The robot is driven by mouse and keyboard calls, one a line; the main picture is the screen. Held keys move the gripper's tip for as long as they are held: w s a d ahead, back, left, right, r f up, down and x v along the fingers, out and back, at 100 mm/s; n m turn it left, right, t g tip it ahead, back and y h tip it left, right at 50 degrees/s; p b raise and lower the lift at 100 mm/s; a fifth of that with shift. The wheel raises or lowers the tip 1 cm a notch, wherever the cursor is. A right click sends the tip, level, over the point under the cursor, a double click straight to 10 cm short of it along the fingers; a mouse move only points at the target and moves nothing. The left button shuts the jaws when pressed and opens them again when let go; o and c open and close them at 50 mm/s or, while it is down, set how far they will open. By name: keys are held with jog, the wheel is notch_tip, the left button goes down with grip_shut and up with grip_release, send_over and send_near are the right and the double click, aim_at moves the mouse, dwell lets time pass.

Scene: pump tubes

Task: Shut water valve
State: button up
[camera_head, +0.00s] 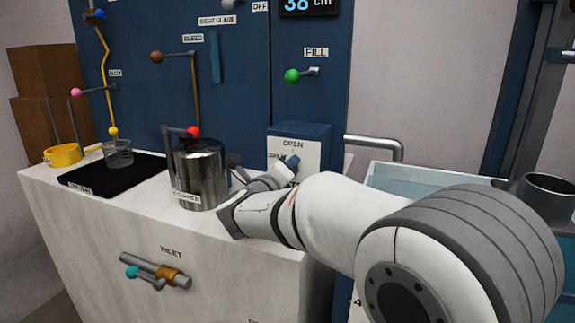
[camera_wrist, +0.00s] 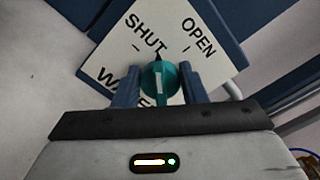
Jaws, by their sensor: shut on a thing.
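The water valve is a teal knob (camera_wrist: 158,84) with a white line, on a white plate marked SHUT, OPEN and WATER (partly hidden). My gripper (camera_wrist: 158,88) is shut on the knob, one dark blue finger on each side. The line points up in the wrist view, and a small dark pointer above it lies between the SHUT and OPEN marks. In the head view the valve's blue box (camera_head: 310,131) stands at the right end of the counter, and my gripper (camera_head: 285,172) reaches its front face. My wrist hides part of the plate there.
A steel pot (camera_head: 203,180) stands on the counter just left of my gripper. A clear beaker (camera_head: 118,154) stands on a black mat (camera_head: 88,179) further left. A grey pipe (camera_head: 375,141) runs right of the valve box. Knobbed levers sit on the blue panel behind.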

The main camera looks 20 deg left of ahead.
jog(key=n+p, duration=0.2)
jog(key=n, duration=0.1)
jog(key=shift+n, duration=0.4)
jog(key=shift+f+n+p, duration=0.15)
jog(key=shift+n+p, duration=0.95)
jog(key=shift+n, duration=0.8)
jog(key=o, duration=1)
jog(key=s, duration=0.5)
jog(key=s+p, duration=0.1)
jog(key=s, duration=0.1)
jog(key=shift+s+a, duration=0.35)
jog(key=shift+s, duration=0.05)
jog(key=shift+f, duration=0.1)
